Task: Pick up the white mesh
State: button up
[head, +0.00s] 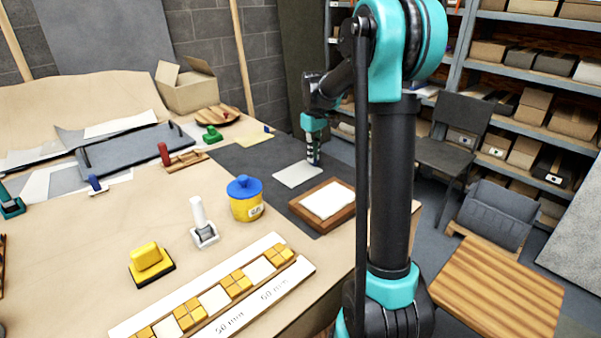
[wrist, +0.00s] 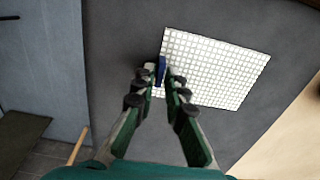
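The white mesh (wrist: 222,65) is a sheet of small white square tiles; in the head view (head: 297,175) it shows as a pale sheet on the dark mat. A blue upright tab (wrist: 161,70) stands at its left edge in the wrist view. My gripper (wrist: 161,72) points down at that edge, with its fingertips close together on either side of the tab and seemingly touching it. In the head view my gripper (head: 314,163) is at the mesh's far right edge. The mesh looks flat; I cannot tell any lift.
A wooden framed panel (head: 298,209) lies just in front of the mesh. A yellow pot with a blue lid (head: 246,208) stands to its left. A cardboard box (head: 190,93) and a round wooden tray (head: 198,118) are behind. Dark mat (head: 237,160) lies bare left of the mesh.

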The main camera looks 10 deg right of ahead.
notch_tip(320, 180, down, 2)
grip_shut()
jog(key=shift+r, duration=0.1)
